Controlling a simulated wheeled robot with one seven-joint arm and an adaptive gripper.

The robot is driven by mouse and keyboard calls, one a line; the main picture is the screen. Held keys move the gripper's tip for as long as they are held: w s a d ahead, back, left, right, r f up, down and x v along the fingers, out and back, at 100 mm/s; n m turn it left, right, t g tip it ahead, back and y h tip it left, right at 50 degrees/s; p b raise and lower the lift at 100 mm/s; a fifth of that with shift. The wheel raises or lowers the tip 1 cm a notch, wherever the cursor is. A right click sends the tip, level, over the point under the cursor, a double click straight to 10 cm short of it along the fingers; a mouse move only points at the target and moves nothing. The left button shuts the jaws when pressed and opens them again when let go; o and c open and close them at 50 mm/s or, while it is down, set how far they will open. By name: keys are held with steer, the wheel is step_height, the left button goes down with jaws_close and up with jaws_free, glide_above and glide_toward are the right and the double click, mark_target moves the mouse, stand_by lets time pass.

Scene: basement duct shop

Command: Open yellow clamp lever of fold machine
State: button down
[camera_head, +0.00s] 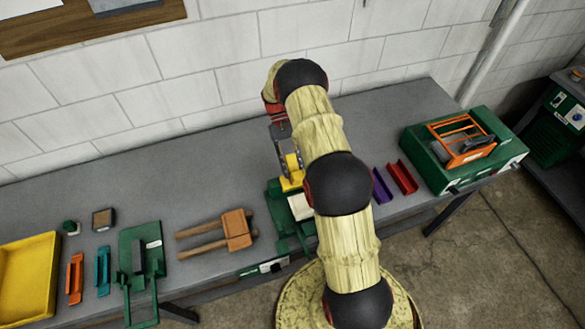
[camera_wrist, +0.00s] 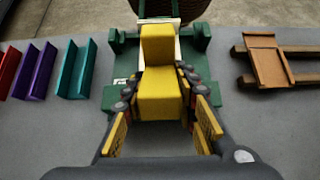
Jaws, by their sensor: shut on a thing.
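The green fold machine (camera_head: 282,225) stands on the grey bench at the middle of the head view, partly hidden behind my arm. Its yellow clamp lever (camera_head: 291,180) stands on it; in the wrist view the lever (camera_wrist: 158,45) shows as a yellow block at the middle, over the green body (camera_wrist: 122,98). A pale sheet lies on the machine. My gripper (camera_head: 284,150) is over the machine, pointing down. In the wrist view my gripper's fingers (camera_wrist: 160,84) are on both sides of the lever, shut on it. The exact finger contact is partly hidden.
A wooden mallet-like tool (camera_head: 237,228) lies left of the machine. Purple (camera_head: 382,186) and red (camera_head: 402,177) channels lie right, with a teal one (camera_wrist: 77,70) nearer. A green machine with an orange frame (camera_head: 462,140) stands at right. A yellow tray (camera_head: 28,285) is far left.

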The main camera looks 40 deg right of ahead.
steer(key=c, duration=1.4)
jaws_free()
steer(key=v, duration=1.2)
steer(key=shift+w+f, duration=0.1)
